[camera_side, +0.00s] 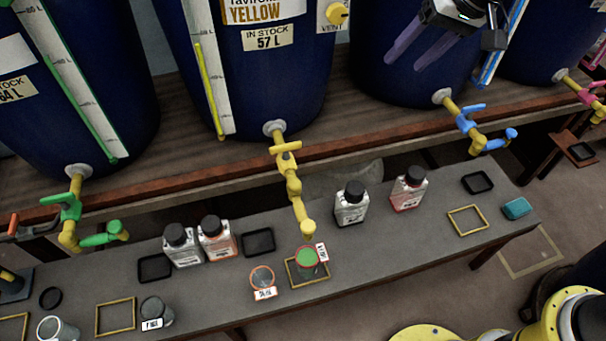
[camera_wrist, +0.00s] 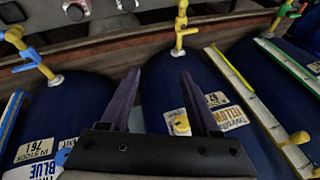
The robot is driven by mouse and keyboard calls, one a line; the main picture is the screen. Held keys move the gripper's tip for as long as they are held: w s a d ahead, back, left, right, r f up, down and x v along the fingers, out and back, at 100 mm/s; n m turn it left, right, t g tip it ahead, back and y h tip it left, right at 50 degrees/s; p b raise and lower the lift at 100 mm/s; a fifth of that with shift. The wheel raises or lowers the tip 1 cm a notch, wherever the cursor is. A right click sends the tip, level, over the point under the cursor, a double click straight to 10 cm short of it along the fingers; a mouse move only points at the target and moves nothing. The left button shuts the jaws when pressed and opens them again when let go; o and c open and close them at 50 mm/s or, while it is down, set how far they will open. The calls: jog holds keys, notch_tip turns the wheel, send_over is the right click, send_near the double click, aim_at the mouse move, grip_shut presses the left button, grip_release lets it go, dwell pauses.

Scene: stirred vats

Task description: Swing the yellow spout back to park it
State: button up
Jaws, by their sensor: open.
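The yellow spout (camera_side: 294,190) hangs from the yellow tap (camera_side: 284,148) on the middle blue vat (camera_side: 265,85). It points out over the grey bench, its end close above a cup with a green top (camera_side: 307,257). In the wrist view the yellow spout (camera_wrist: 181,20) is at the top edge, partly cut off. My gripper (camera_side: 406,62) is open and empty, high up in front of the blue-tap vat, right of and well above the spout. In the wrist view my gripper (camera_wrist: 160,72) has its fingers apart, with the yellow vat's face between and beyond them.
A green tap (camera_side: 72,208) is at the left and a blue tap (camera_side: 470,125) at the right. Several capped bottles (camera_side: 352,203) stand on the bench on both sides of the spout. An orange-rimmed cup (camera_side: 262,277) stands left of the green-topped cup. A yellow vent knob (camera_side: 338,13) sticks out above.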

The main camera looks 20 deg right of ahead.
jog(key=w+a+f+g, duration=0.2)
jog(key=w+a+f, duration=0.2)
jog(key=a+f, duration=0.7)
jog(key=n+g, duration=0.2)
send_near(301, 209)
jog(key=shift+h, duration=0.4)
jog(key=f, duration=0.3)
jog(key=a+f, duration=0.1)
jog(key=f, duration=0.2)
jog(key=a+f, duration=0.1)
jog(key=f, duration=0.2)
jog(key=shift+w+a, duration=0.1)
jog(key=shift+a, duration=0.05)
grip_shut()
